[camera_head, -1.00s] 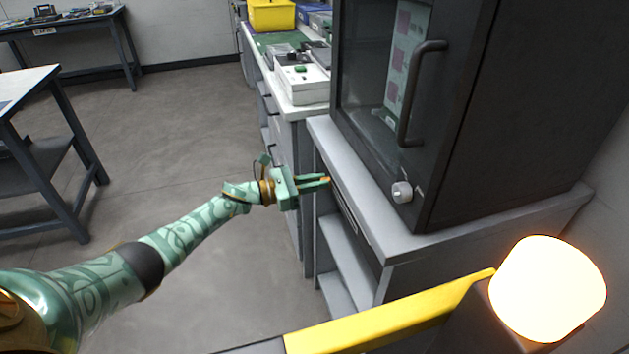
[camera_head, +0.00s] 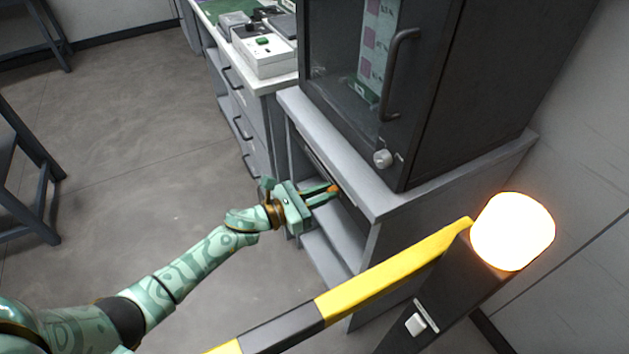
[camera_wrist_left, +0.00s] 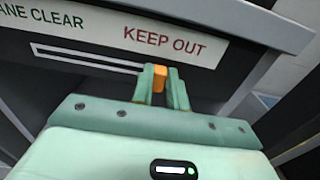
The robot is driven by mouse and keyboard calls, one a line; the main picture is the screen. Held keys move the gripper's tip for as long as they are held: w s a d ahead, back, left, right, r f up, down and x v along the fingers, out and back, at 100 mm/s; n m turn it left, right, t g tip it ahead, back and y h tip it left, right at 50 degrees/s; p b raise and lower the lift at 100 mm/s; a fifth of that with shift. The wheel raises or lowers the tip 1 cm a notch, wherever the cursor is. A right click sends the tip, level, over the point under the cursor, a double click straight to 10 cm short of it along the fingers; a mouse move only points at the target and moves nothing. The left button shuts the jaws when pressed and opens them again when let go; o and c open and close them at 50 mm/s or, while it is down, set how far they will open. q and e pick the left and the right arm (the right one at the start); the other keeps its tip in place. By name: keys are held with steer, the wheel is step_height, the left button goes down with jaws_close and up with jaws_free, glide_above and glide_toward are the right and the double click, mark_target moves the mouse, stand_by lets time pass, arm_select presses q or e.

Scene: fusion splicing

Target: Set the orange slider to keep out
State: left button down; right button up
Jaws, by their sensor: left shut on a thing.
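The orange slider (camera_wrist_left: 159,80) sits between the two fingers of my left gripper (camera_wrist_left: 161,88) in the left wrist view. The gripper is shut on it. The slider is at the right end of a pale slot (camera_wrist_left: 85,58), under the red words KEEP OUT (camera_wrist_left: 165,40) on a white label strip. Part of the green words LANE CLEAR (camera_wrist_left: 40,17) shows at the left of the strip. In the head view my left gripper (camera_head: 335,190) reaches the front edge of the grey bench, with a bit of orange at its fingertips. My right gripper is not in view.
A dark cabinet (camera_head: 440,90) with a handle and a round knob (camera_head: 382,158) stands on the grey bench (camera_head: 375,190). A yellow and black barrier arm (camera_head: 390,268) and a glowing lamp (camera_head: 513,232) are in front.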

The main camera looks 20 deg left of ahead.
arm_select(q)
steer(key=shift+s+d, duration=0.1)
steer(key=shift+d, duration=0.05)
steer(key=c, duration=1.4)
jaws_free()
steer(key=shift+o, duration=0.2)
steer(key=p+v, duration=0.1)
steer(key=v, duration=1.5)
steer(key=shift+s, duration=0.2)
